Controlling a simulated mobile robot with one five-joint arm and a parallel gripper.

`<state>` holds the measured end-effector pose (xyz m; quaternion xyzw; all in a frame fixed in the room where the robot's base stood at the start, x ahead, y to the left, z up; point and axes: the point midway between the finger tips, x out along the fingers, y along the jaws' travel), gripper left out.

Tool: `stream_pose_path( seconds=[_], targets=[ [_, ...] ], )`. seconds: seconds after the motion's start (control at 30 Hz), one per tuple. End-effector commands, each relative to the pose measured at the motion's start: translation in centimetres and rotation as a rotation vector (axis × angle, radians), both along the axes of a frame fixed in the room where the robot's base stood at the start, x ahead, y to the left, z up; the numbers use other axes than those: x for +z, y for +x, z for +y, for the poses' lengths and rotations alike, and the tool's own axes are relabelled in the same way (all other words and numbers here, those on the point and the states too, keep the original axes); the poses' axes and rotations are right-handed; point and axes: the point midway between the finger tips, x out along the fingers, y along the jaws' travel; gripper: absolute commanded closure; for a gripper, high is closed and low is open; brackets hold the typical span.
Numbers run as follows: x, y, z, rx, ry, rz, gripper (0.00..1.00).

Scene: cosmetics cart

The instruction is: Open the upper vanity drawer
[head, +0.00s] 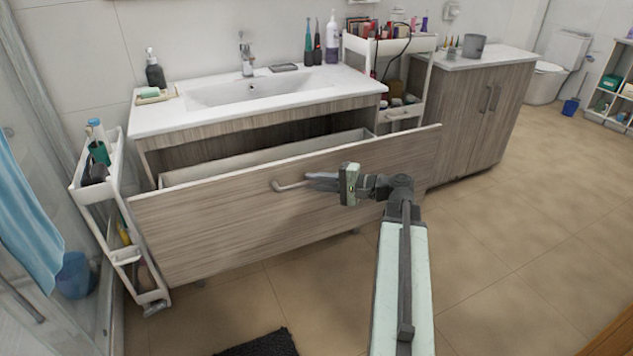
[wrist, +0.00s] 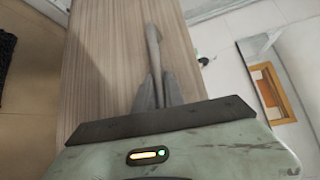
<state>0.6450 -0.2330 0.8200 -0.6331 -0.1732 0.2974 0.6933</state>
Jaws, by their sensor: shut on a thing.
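The upper vanity drawer (head: 225,215) has a wood-grain front and stands pulled out from the vanity under the white sink top (head: 170,113). Its pale inner box shows behind the front in the head view. Its bar handle (head: 290,186) is on the front panel. My gripper (head: 318,180) reaches it from the right and is shut on the handle. In the wrist view my gripper (wrist: 158,92) has its fingers closed around the handle (wrist: 153,45), against the wood-grain drawer front (wrist: 105,70). The exact finger contact is partly hidden.
A white slim cart (head: 115,190) with bottles stands close to the drawer's left end. A wood-grain cabinet (head: 470,115) stands to the right, beside a white shelf cart (head: 400,45). A dark mat (head: 262,344) lies on the floor in front. The tiled floor at right is clear.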

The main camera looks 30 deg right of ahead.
Motion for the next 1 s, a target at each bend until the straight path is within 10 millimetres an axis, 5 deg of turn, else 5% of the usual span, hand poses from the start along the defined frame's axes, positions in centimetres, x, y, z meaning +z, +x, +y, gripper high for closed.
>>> stream_pose_path(
  seconds=[0.1, 0.13, 0.2, 0.57, 1.0],
  targets=[
    [0.0, -0.1, 0.3, 0.007, 0.0, 0.001, 1.0],
    [0.0, -0.1, 0.3, 0.008, 0.0, 0.001, 0.83],
    [0.0, -0.1, 0.2, 0.007, 0.0, 0.001, 0.64],
    [0.1, -0.4, -0.3, 0.001, 0.0, 0.001, 0.64],
    [1.0, -5.8, -4.7, 0.002, 0.0, 0.001, 0.64]
  ],
)
